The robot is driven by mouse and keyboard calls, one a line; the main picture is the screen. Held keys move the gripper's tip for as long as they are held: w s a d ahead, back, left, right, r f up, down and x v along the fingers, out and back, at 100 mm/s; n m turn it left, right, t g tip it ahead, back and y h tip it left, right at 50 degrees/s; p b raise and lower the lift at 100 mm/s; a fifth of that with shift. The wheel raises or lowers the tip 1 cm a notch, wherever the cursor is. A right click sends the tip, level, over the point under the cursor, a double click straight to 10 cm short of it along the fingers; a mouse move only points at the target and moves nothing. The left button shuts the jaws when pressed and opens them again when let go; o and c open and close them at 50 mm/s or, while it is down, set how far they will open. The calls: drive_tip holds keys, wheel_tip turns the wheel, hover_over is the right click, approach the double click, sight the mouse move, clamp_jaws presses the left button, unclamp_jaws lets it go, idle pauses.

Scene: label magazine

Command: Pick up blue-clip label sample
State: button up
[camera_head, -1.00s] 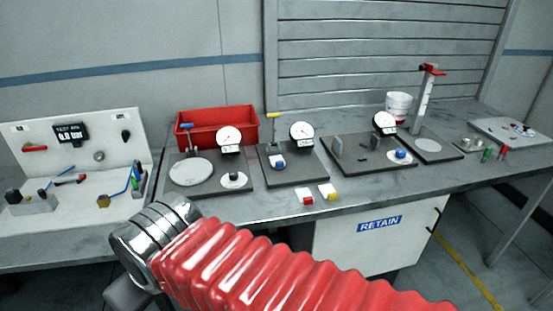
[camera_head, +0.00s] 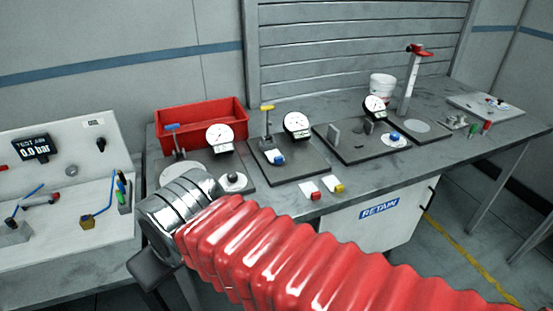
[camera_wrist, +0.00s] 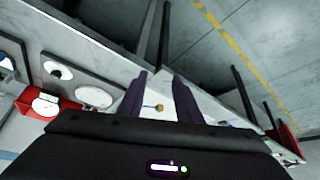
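A small white piece with a blue clip (camera_head: 278,159) sits on the middle dark fixture plate (camera_head: 296,172), below a dial gauge. Two white label pieces, one with a red clip (camera_head: 312,190) and one with a yellow clip (camera_head: 336,186), lie at the bench's front edge. My gripper (camera_wrist: 158,82) is open in the wrist view, its dark fingers apart with nothing held. The white test board shows behind them. In the head view my arm hides most of the gripper.
A red bin (camera_head: 199,122) stands at the back of the bench. The test-air panel (camera_head: 60,147) is at left. A white bucket (camera_head: 381,87) and a red-topped post (camera_head: 412,82) stand at right. The RETAIN cabinet (camera_head: 404,222) is below the bench.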

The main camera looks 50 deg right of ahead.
drive_tip(key=shift+o, duration=0.4)
drive_tip(key=shift+o, duration=1.4)
drive_tip(key=shift+w+f+m, duration=0.1)
drive_tip(key=shift+f+m, duration=0.05)
drive_tip(key=shift+m, duration=0.15)
drive_tip(key=w+d+f+m+t+y, duration=0.1)
drive_tip(key=w+d+f+m+t, duration=0.15)
drive_tip(key=w+d+m, duration=0.7)
drive_tip(key=w+d+f+m+t+y, duration=0.1)
drive_tip(key=w+d+m+t+y, duration=0.15)
drive_tip(key=d+m, duration=0.8)
drive_tip(key=s+d+f+m+h, duration=0.1)
drive_tip(key=s+d+m+h, duration=0.4)
drive_tip(key=d+m, duration=0.5)
drive_tip(key=s+d+f+m+h, duration=0.2)
drive_tip(key=s+d+m+h, duration=0.3)
drive_tip(key=d+m, duration=0.6)
drive_tip(key=shift+d+f+m+t, duration=0.2)
drive_tip(key=shift+d+m+t, duration=0.15)
drive_tip(key=shift+d, duration=0.9)
